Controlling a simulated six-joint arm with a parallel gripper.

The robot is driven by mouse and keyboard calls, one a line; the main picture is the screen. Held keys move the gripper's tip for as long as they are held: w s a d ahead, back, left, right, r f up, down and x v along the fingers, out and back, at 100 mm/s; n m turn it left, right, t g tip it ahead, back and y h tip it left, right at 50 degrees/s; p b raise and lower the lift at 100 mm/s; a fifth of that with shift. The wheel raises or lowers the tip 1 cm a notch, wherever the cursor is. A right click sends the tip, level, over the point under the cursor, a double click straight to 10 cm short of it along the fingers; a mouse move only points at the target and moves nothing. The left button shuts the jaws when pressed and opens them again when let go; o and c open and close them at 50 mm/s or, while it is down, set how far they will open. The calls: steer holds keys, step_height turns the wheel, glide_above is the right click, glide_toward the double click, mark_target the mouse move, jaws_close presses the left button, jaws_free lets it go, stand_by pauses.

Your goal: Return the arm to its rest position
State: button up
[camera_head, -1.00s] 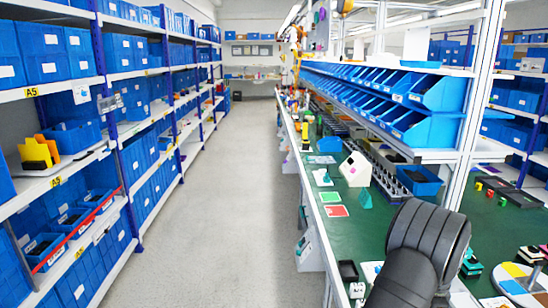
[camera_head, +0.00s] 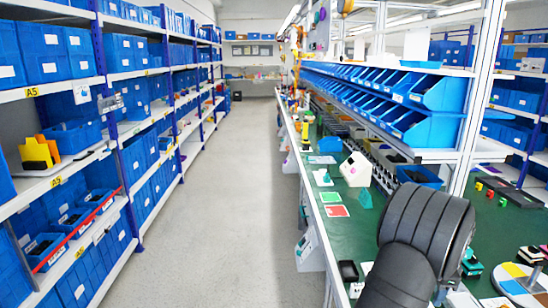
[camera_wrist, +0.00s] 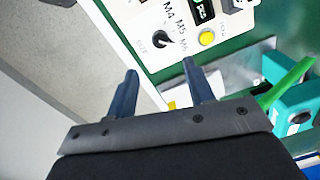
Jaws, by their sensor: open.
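In the wrist view, my gripper (camera_wrist: 160,69) is open, with its two dark blue fingers apart and nothing between them. Beyond the fingertips is a white switch panel (camera_wrist: 140,22) with a black rotary knob (camera_wrist: 165,38). The marks M4, M5 and M6 stand around the knob, with SIZE printed at its left. The fingers look clear of the knob, though the exact gap cannot be told. In the head view, my black arm link (camera_head: 427,225) is at the lower right, and my gripper is out of sight.
A yellow button (camera_wrist: 207,37) and a small display (camera_wrist: 203,10) sit on the panel. Teal and green parts (camera_wrist: 298,108) lie close at right of the gripper. Blue bins (camera_head: 410,90) line the green workbench (camera_head: 345,232). The aisle floor (camera_head: 225,200) is clear.

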step_height(320, 180, up, 7)
steer(key=f, duration=1.7)
steer(key=shift+w+f, duration=0.25)
steer(key=n, duration=0.4)
steer(key=shift+d+r+n, duration=0.1)
steer(key=shift+n, duration=0.3)
steer(key=n, duration=0.4)
steer(key=shift+y, duration=0.3)
step_height(320, 180, up, 6)
steer(key=shift+s+d+r, duration=0.1)
steer(key=shift+s, duration=0.05)
